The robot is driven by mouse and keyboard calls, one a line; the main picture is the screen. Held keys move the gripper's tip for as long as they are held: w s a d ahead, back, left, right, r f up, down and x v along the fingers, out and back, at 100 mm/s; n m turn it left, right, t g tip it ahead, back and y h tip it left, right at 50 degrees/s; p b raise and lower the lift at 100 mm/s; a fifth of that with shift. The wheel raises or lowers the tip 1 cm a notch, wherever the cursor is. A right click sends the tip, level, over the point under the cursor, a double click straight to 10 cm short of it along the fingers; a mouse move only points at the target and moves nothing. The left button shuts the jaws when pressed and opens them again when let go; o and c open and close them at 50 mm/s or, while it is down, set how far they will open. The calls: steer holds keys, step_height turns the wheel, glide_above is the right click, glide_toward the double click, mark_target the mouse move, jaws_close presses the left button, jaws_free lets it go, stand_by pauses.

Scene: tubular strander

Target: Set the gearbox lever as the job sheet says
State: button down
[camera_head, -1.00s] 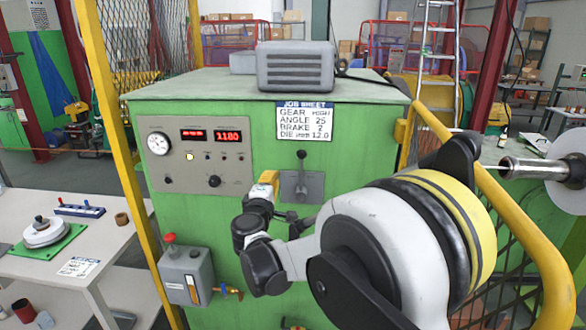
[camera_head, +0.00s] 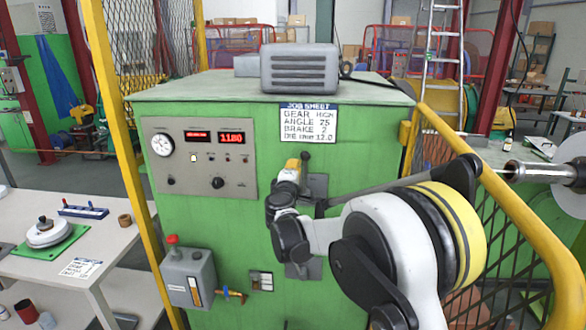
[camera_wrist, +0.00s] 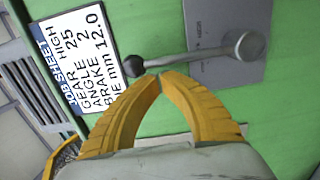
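The gearbox lever is a grey arm with a dark ball knob (camera_head: 304,156) on a grey plate (camera_head: 318,186) on the green cabinet front. The knob points up towards the job sheet. The wrist view shows the knob (camera_wrist: 136,65), the shaft and its round pivot (camera_wrist: 246,46) on the plate (camera_wrist: 215,70). My gripper (camera_head: 292,163) is just left of the lever. Its yellow fingers (camera_wrist: 160,76) meet at the tips, shut and empty, close beside the shaft near the knob; contact cannot be told. The job sheet (camera_head: 309,122) reads GEAR HIGH, ANGLE 25, BRAKE 2, DIE mm 12.0.
A panel (camera_head: 198,157) with gauge, red displays and knobs sits left of the lever. A grey box with a red button (camera_head: 187,277) is lower left. Yellow guard rails (camera_head: 112,120) flank the cabinet. A workbench (camera_head: 110,245) stands at left.

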steer(key=shift+d+m, duration=0.3)
steer(key=shift+d, duration=0.15)
steer(key=shift+d+r+m, duration=0.15)
steer(key=shift+d+m, duration=0.75)
steer(key=d+m+b, duration=0.1)
steer(key=d+m, duration=0.1)
steer(key=shift+s+d, duration=0.1)
steer(key=shift+d, duration=0.2)
steer(key=shift+d+f+b, duration=0.3)
steer(key=shift+d, duration=0.35)
